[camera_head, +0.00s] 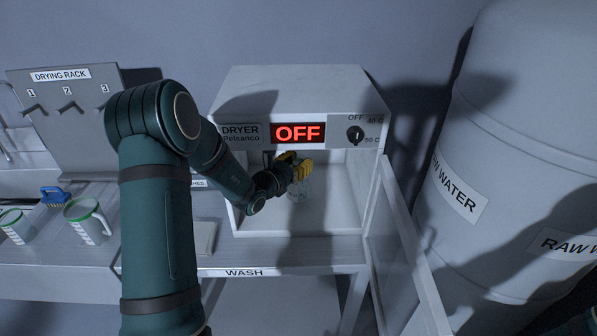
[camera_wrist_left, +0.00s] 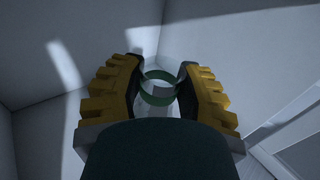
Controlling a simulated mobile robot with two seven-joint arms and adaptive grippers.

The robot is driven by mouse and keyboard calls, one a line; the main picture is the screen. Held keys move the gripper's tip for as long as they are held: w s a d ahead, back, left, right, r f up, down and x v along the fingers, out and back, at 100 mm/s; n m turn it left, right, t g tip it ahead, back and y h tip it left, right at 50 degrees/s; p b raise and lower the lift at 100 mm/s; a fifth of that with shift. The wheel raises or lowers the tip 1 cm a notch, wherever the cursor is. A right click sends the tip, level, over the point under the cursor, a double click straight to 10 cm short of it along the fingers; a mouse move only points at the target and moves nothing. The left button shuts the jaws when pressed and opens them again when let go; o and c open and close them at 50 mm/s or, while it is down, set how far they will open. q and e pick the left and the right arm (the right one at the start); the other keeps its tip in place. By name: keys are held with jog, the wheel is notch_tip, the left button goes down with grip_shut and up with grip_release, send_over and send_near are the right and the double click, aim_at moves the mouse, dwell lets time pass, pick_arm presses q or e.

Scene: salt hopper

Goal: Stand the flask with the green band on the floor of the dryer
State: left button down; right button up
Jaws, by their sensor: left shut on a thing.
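The dryer (camera_head: 305,95) is a white box on the bench with its door open to the right and its red display reading OFF. My left gripper (camera_head: 296,170) reaches inside the dryer. Its yellow fingers are shut on a clear flask (camera_head: 299,190), seen below them. In the left wrist view the flask's green band (camera_wrist_left: 158,88) shows between the fingers of my left gripper (camera_wrist_left: 158,82). The flask's base is hard to make out, so I cannot tell whether it touches the dryer floor (camera_head: 325,217). My right gripper is not in view.
The open dryer door (camera_head: 405,255) stands out at the right front. Jugs with green rims (camera_head: 87,222), a blue brush (camera_head: 54,196) and a drying rack (camera_head: 65,115) are at the left. The dryer floor right of the flask is clear.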

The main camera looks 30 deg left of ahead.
pick_arm(q)
notch_tip(320, 180, down, 4)
jog(key=shift+r, duration=0.25)
jog(key=shift+s, duration=0.1)
jog(key=shift+f+b, duration=0.15)
jog(key=shift+b, duration=0.15)
jog(key=c, duration=0.6)
grip_release()
